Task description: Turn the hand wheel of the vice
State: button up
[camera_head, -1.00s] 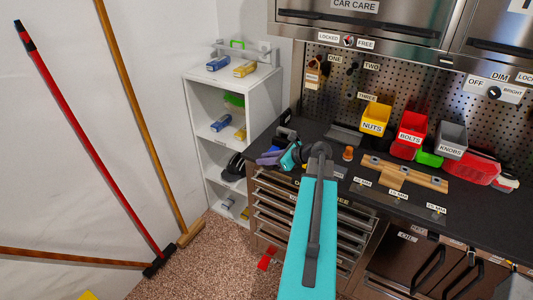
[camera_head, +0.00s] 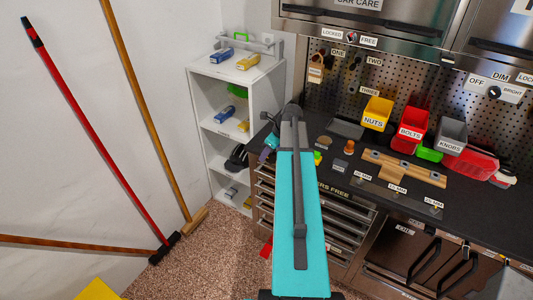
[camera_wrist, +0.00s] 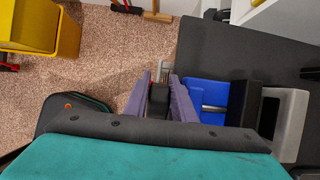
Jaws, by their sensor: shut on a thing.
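The vice shows in the wrist view as a blue body (camera_wrist: 205,92) with a bare metal rod (camera_wrist: 214,108), a black block and a grey part to its right. My gripper (camera_wrist: 160,84) has two purple fingers left of the blue body. They are shut on a dark piece (camera_wrist: 158,100) between them, which seems to be part of the hand wheel. The rest of the wheel is mostly hidden by the fingers and my wrist. In the head view my teal arm link hides the vice, and only a bit of my purple gripper shows at the bench's left end.
The dark bench top (camera_head: 345,175) holds a wooden block (camera_head: 403,169), a yellow NUTS bin (camera_head: 377,112) and a red BOLTS bin (camera_head: 411,130). A white shelf (camera_head: 240,76) stands left of the bench. A yellow container (camera_wrist: 38,28) stands on the speckled floor.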

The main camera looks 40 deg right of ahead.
aim_at(275, 155)
jog(key=shift+f+g, duration=0.15)
jog(key=shift+g, duration=0.45)
jog(key=o, duration=0.8)
jog(key=shift+a+b+v, duration=0.2)
jog(key=shift+b+v, duration=2.15)
jog(key=shift+v, duration=4.55)
jog(key=shift+w, duration=0.1)
